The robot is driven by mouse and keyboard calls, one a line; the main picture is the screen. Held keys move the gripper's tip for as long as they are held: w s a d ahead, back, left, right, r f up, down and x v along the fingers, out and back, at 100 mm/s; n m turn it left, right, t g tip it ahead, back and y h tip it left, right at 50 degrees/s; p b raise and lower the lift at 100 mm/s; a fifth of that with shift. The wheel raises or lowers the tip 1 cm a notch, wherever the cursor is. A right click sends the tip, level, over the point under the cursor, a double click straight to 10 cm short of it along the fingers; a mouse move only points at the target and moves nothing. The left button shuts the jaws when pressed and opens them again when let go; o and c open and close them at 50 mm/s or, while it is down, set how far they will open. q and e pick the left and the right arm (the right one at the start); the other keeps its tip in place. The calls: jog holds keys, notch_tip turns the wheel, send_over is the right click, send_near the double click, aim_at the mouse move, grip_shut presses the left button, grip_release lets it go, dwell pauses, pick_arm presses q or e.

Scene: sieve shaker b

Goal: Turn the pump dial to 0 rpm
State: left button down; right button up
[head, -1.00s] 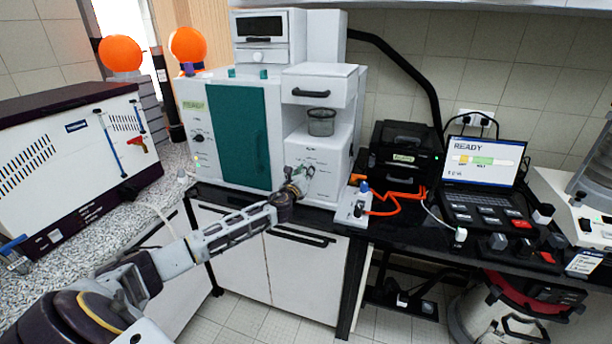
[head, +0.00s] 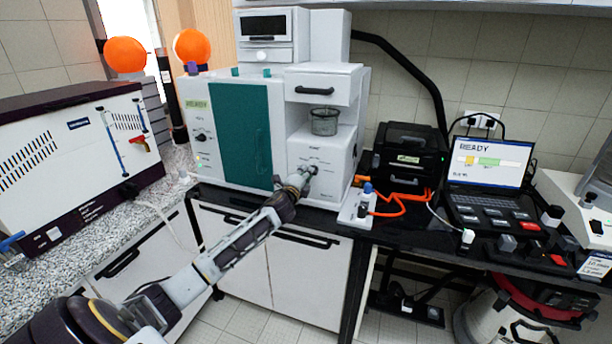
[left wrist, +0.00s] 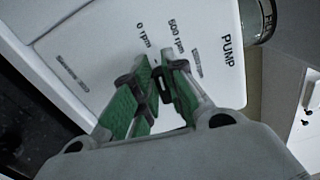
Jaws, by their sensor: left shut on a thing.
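The pump dial (left wrist: 160,84) is a small dark knob on the white front panel of the machine. In the left wrist view the panel (left wrist: 100,40) carries the labels "PUMP", "500 rpm" and "0 rpm", plus a smaller blurred one. My left gripper (left wrist: 158,78) has green finger pads and is shut on the dial, with its tips around it. The fingers cover most of the knob, so I cannot tell which mark it points to. In the head view my left gripper (head: 310,172) is at the lower front panel, hiding the dial. My right gripper is in neither view.
A mesh sieve cup (head: 324,122) is above the panel, under a drawer (head: 318,90). A teal door (head: 240,135) is left of it. A white box with orange tubing (head: 357,206), a black printer-like device (head: 407,152) and a laptop reading READY (head: 490,165) stand to the right.

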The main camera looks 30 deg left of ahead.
pick_arm(q)
jog(key=shift+f+n, duration=0.15)
jog(key=shift+n, duration=0.65)
jog(key=c, duration=1.5)
grip_release()
jog(key=shift+o, duration=0.2)
jog(key=shift+s, duration=0.1)
jog(key=v, duration=1.1)
jog(key=shift+s, duration=0.35)
jog(key=shift+f, duration=0.2)
